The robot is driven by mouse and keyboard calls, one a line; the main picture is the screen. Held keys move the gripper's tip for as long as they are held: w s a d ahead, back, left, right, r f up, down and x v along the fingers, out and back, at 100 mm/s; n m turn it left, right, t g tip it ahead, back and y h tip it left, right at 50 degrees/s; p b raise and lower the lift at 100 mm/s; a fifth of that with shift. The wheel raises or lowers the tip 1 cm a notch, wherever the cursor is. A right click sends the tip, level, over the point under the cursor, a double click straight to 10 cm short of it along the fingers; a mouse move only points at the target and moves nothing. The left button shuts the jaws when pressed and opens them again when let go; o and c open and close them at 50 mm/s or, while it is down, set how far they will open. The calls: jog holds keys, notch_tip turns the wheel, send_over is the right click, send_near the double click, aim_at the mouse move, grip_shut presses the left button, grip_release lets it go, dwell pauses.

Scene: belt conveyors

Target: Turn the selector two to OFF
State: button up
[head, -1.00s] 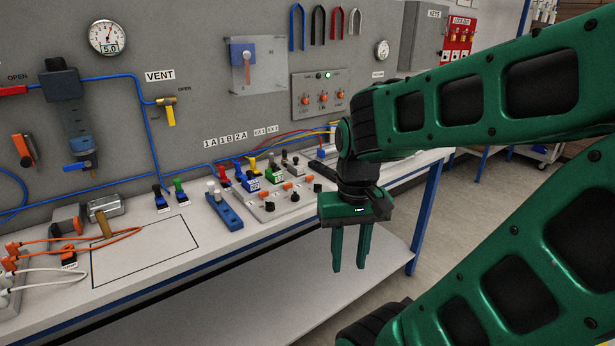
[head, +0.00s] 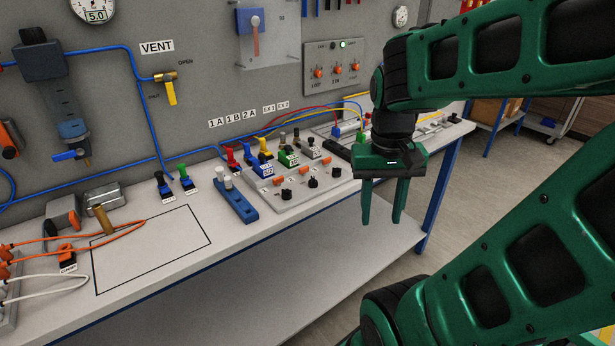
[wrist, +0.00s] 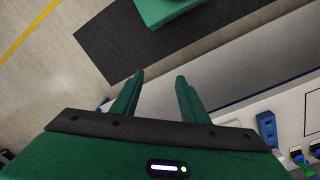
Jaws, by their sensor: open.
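A grey wall box (head: 334,52) carries a row of three orange selector knobs in the head view. The middle knob (head: 338,70) appears to be selector two; its small label and exact setting are too small to read surely. A green lamp (head: 344,44) is lit above the knobs. My gripper (head: 382,212) is open and empty, pointing down beyond the bench's front edge, below and to the right of the wall box and apart from it.
The bench (head: 150,262) runs along the wall. On it, a grey panel (head: 300,192) with black knobs and colored plugs stands left of my gripper. Cables arch behind the panel. A clear cover (head: 275,30) hangs left of the wall box.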

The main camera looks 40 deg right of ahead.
jog(key=w+d+r+m+g+h, duration=0.1)
jog(key=w+d+r+m, duration=0.15)
jog(key=w, duration=0.85)
jog(key=m+y, duration=0.1)
jog(key=m, duration=0.2)
send_near(312, 178)
jog(key=f, duration=0.6)
jog(key=s+f, duration=0.1)
jog(key=f, duration=0.1)
jog(key=shift+d+f, duration=0.25)
jog(key=shift+f, duration=0.15)
jog(key=shift+c, duration=0.3)
